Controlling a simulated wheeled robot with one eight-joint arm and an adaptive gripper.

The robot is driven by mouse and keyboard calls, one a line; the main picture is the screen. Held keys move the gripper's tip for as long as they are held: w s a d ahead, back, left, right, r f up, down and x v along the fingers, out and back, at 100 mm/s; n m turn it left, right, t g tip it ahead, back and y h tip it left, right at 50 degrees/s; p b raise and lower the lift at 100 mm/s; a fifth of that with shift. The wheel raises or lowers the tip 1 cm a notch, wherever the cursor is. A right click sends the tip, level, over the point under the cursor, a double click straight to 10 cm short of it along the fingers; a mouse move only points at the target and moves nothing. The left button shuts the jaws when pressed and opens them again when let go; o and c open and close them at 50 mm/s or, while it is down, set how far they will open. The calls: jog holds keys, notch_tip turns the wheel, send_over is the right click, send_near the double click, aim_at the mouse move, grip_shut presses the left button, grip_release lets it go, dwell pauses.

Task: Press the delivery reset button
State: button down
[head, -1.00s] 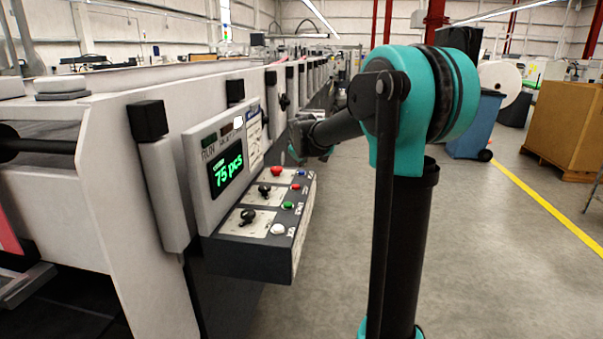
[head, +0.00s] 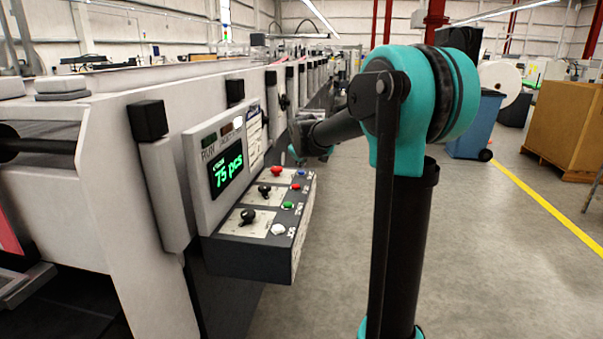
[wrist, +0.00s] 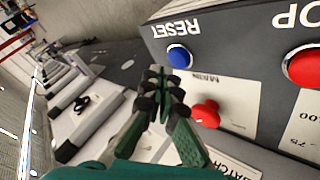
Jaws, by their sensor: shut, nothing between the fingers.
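The blue button (wrist: 178,57) sits beside the printed word RESET on the dark strip of the panel in the wrist view. It also shows small at the panel's far right corner in the head view (head: 302,173). My gripper (wrist: 164,76) is shut and empty. In the head view my arm's end is near the panel's far side, and the fingers are not clear there.
A red knob (wrist: 206,113) is close to the fingers, and a large red button (wrist: 304,67) is at the right. The control panel (head: 248,258) also carries green (head: 287,206) and white (head: 278,229) buttons and black knobs (head: 248,216).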

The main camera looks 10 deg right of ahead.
aim_at(302, 172)
jog(key=shift+f, duration=0.15)
jog(key=shift+f, duration=0.3)
jog(key=shift+f, duration=0.45)
dwell(0.9)
jog(key=shift+r, duration=0.9)
jog(key=shift+r, duration=2.5)
